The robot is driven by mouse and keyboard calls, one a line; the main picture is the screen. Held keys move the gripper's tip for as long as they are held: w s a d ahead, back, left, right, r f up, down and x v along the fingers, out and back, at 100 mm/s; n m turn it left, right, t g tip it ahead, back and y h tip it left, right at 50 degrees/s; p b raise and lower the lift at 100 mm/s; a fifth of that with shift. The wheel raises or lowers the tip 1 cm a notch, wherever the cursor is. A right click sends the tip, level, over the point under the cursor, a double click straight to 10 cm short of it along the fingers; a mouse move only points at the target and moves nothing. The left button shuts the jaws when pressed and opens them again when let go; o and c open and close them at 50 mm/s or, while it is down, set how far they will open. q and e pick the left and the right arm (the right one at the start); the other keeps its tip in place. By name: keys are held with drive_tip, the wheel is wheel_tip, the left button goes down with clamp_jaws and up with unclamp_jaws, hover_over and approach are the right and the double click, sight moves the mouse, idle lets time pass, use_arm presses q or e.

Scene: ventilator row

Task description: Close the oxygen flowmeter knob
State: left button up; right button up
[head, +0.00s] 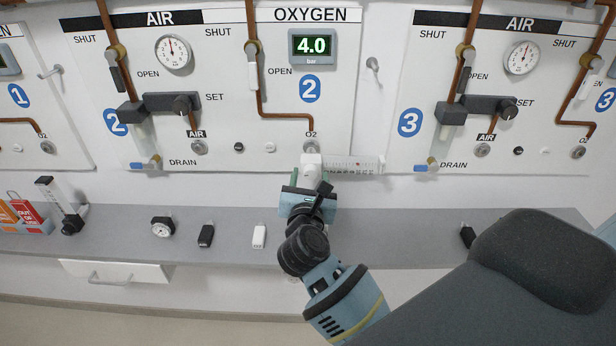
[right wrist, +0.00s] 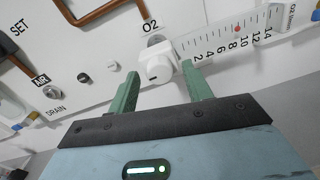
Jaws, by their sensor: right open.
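The oxygen flowmeter is plugged in under the O2 outlet of panel 2. Its clear scale tube (head: 352,164) lies sideways to the right, and the right wrist view shows a red ball near the 8 mark on the tube (right wrist: 232,34). The white knob (right wrist: 158,68) is at the left end of the tube; it also shows in the head view (head: 310,172). My right gripper (right wrist: 162,82) is open, its green fingers on either side of the knob's front; I cannot tell whether they touch it. In the head view my right gripper (head: 311,182) partly hides the knob. My left gripper is not in view.
The oxygen display (head: 312,46) reads 4.0 bar. A grey shelf (head: 370,225) runs below the panels with a small gauge (head: 162,227), a black block (head: 206,235) and a white block (head: 259,236). A drawer (head: 115,271) hangs under the shelf.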

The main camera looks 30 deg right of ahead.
drive_tip(key=shift+s, duration=0.15)
drive_tip(key=shift+c, duration=0.9)
drive_tip(key=c, duration=0.8)
drive_tip(key=shift+r, duration=0.1)
